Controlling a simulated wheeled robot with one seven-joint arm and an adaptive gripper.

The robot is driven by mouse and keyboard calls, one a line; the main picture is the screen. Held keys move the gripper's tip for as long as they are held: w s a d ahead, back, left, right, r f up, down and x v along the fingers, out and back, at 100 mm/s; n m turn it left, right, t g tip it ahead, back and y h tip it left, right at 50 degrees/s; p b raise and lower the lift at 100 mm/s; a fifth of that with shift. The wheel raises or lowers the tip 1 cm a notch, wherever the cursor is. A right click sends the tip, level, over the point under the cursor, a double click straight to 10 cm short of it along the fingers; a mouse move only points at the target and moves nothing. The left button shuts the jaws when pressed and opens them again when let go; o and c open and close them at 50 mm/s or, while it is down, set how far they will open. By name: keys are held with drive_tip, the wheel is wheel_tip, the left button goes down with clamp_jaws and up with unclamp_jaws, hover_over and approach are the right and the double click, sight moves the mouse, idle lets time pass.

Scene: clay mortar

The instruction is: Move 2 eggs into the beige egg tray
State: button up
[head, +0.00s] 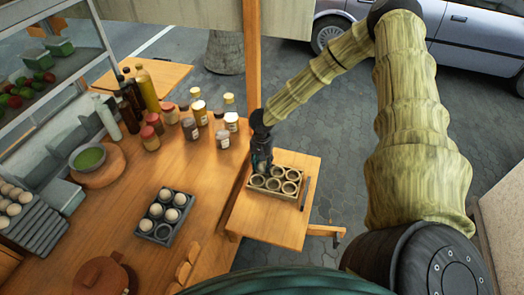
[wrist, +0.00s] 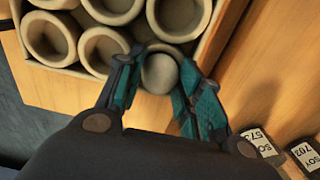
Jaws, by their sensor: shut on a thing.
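My gripper (head: 262,164) is over the back left of the beige egg tray (head: 274,192) on a small wooden table. In the wrist view my gripper (wrist: 157,70) is shut on a pale egg (wrist: 159,74), with a teal-padded finger on each side. The egg is at the edge of the beige tray (wrist: 222,25), beside a corner cup; whether it touches the tray I cannot tell. The visible cups look empty. In the head view the held egg is hidden by the gripper. A dark egg tray (head: 176,236) on the larger counter holds several white eggs (head: 168,195) and has an empty front cup.
Bottles (head: 148,90) and several jars (head: 196,107) stand behind on the counter (head: 110,200), left of the gripper. A wooden post (head: 252,55) rises behind it. A dark thin object (head: 306,190) lies right of the beige tray.

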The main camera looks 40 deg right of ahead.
idle(0.3)
drive_tip(key=o, duration=0.7)
drive_tip(key=shift+o, duration=0.2)
wheel_tip(320, 180, up, 12)
idle(0.4)
drive_tip(key=shift+f, duration=0.1)
